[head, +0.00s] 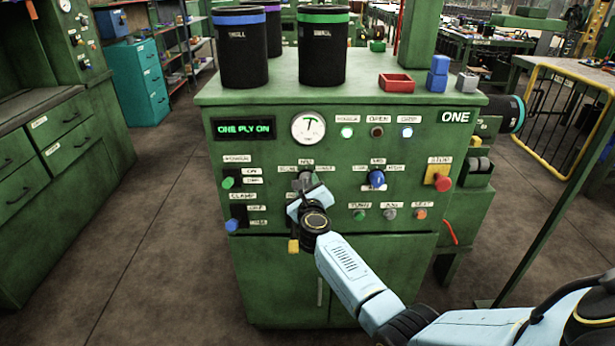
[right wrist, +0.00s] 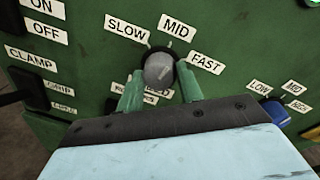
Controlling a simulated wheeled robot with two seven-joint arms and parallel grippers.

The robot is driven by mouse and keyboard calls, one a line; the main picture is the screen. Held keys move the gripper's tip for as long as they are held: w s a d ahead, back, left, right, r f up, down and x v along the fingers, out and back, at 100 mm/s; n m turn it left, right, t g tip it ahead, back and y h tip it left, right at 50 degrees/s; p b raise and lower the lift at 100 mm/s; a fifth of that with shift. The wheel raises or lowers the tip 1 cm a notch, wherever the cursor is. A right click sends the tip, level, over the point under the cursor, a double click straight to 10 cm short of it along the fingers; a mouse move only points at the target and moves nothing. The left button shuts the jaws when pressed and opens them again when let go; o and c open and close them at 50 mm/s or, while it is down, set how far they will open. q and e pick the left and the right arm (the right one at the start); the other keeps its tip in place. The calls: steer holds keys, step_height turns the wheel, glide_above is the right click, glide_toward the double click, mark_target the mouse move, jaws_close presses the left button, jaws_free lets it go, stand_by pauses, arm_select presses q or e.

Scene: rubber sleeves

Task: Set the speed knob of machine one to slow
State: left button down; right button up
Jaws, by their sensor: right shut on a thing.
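The speed knob (right wrist: 160,68) is a grey round knob on the green panel of the machine marked ONE (head: 455,117). The labels SLOW (right wrist: 127,29), MID (right wrist: 177,26) and FAST (right wrist: 206,62) stand around it. My right gripper (right wrist: 160,82) has its two green fingers on either side of the knob and is shut on it. In the head view the right gripper (head: 305,192) covers much of the knob. I cannot tell which label the knob points at. My left gripper is not in view.
A blue knob (head: 377,178) sits right of the speed knob, with a red button (head: 442,182) farther right. Green and blue switches are on the left. Dark cylinders (head: 322,50) and a red tray (head: 396,84) stand on top. The display (head: 243,128) reads ONE PLY ON.

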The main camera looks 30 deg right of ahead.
steer(key=n+p, duration=0.2)
steer(key=n, duration=0.1)
steer(key=shift+n+p, duration=0.3)
steer(key=n+p, duration=0.2)
steer(key=n, duration=0.2)
steer(key=shift+a+g+h, duration=0.1)
steer(key=shift+g+h, duration=0.2)
steer(key=shift+g, duration=0.1)
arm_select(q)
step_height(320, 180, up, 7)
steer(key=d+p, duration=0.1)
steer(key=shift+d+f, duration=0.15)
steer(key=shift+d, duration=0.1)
arm_select(e)
steer(key=shift+n, duration=1.8)
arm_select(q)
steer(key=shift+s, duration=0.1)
arm_select(e)
steer(key=o, duration=1)
arm_select(q)
steer(key=shift+p, duration=0.35)
